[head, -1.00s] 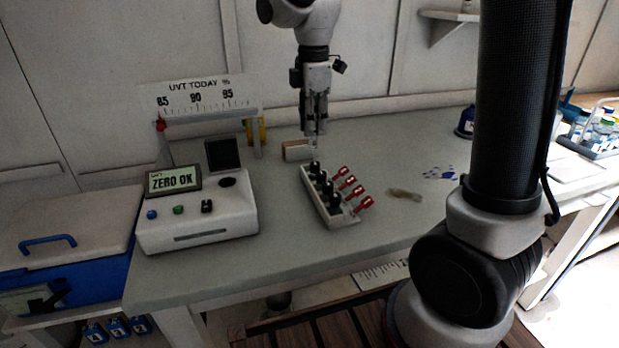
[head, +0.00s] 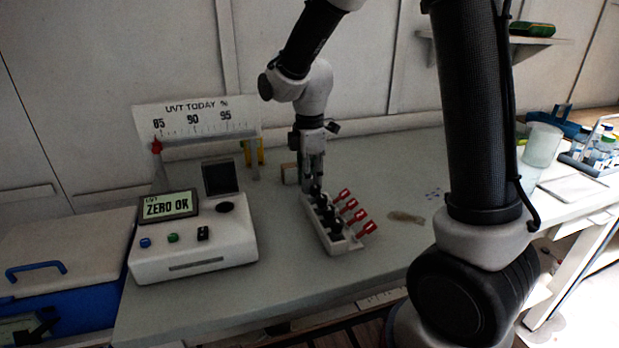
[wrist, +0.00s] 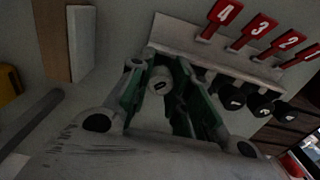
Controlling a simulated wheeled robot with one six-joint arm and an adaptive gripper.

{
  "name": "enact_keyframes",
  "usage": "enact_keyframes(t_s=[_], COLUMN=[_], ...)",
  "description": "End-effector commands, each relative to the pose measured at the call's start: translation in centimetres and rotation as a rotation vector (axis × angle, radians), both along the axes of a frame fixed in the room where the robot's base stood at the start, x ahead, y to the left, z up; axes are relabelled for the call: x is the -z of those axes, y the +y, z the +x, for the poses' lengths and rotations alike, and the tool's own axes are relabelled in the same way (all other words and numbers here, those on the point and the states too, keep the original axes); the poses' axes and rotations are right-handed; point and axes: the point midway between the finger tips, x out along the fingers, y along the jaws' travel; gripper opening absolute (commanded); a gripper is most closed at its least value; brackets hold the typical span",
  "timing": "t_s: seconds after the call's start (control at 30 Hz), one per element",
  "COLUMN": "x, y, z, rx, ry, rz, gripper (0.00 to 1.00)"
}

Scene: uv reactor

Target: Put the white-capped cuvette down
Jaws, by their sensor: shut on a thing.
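My gripper (head: 313,182) points down at the far end of the white rack (head: 343,245). In the wrist view its green-padded fingers (wrist: 165,95) are shut around the white round cap (wrist: 160,80) of the cuvette, which bears a dark mark. The cuvette's body is hidden below the cap, so I cannot tell whether it touches the rack or table. The rack also shows in the wrist view (wrist: 185,38), beside the fingers, with red tags numbered 4 to 1 (wrist: 222,17) and several black-capped cuvettes (wrist: 232,100).
The reader (head: 195,243) showing "ZERO OK" stands left of the rack. A wooden block (head: 290,173) sits just behind the gripper. A pale smear (head: 405,217) lies right of the rack. A clear beaker (head: 542,145) and bottle carrier (head: 595,150) stand far right. The front table is clear.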

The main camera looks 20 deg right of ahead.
Motion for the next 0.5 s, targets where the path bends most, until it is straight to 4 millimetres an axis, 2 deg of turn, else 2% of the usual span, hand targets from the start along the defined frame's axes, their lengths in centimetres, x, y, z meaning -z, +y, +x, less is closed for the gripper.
enact_keyframes(t_s=[0.23,0.27,0.3,0.5], x=[0.26,0.24,0.22,0.21], y=[0.01,0.01,0.01,0.01], z=[0.02,0.03,0.03,0.03], rx=[0.0,0.0,0.0,0.0], ry=[0.0,-0.001,-0.001,-0.001], rz=[0.0,0.0,0.0,0.0], gripper=[0.02,0.23,0.29,0.29])
